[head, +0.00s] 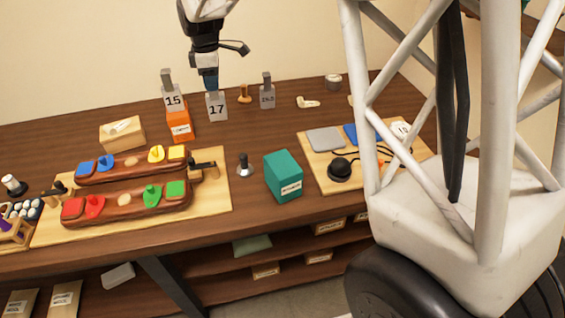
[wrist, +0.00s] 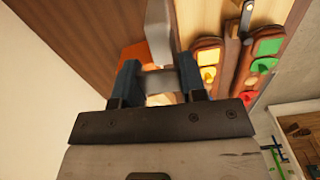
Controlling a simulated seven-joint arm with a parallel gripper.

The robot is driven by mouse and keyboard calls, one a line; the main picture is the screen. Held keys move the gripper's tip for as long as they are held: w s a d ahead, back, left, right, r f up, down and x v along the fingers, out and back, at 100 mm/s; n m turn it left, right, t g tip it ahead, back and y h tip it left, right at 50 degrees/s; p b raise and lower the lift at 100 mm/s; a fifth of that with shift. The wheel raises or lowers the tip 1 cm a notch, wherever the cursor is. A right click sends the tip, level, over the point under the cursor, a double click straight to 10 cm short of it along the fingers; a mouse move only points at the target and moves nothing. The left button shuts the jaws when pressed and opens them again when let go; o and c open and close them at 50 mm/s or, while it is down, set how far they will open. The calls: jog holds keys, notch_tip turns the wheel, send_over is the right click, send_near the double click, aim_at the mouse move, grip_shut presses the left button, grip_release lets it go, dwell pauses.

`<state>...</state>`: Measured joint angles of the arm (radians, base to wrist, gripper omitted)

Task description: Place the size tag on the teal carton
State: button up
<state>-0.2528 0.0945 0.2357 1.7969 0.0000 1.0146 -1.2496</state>
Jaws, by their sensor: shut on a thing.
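The teal carton (head: 284,173) stands on the table right of centre in the head view, its top bare. My gripper (head: 210,86) is shut on the grey size tag marked 17 (head: 217,106), behind and left of the teal carton. The tag is upright; I cannot tell whether its lower edge touches the table. In the wrist view a grey part of the held tag (wrist: 160,82) shows between the two fingers (wrist: 158,80). The teal carton is not seen in the wrist view.
A tag marked 15 (head: 173,101) stands on an orange carton (head: 180,126) just left of my gripper. Another grey tag (head: 267,95) stands to the right. A black round item (head: 339,170) sits right of the teal carton.

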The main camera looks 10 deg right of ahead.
jog(key=s+d+r, duration=0.1)
jog(key=s+d, duration=0.4)
jog(key=s, duration=0.8)
jog(key=s+d+r, duration=0.2)
jog(key=s+d, duration=0.3)
jog(key=s, duration=0.8)
jog(key=s+d+r, duration=0.2)
jog(key=s+d, duration=0.4)
jog(key=s, duration=0.7)
jog(key=shift+s+n, duration=0.25)
jog(key=shift+n, duration=0.15)
jog(key=shift+w+r, duration=0.1)
jog(key=w+a+f, duration=0.1)
jog(key=w, duration=1.4)
jog(key=shift+w+a+f, duration=0.2)
jog(key=shift+w+f, duration=0.05)
jog(key=shift+w, duration=0.15)
jog(key=shift+f, duration=0.1)
jog(key=shift+f, duration=1.8)
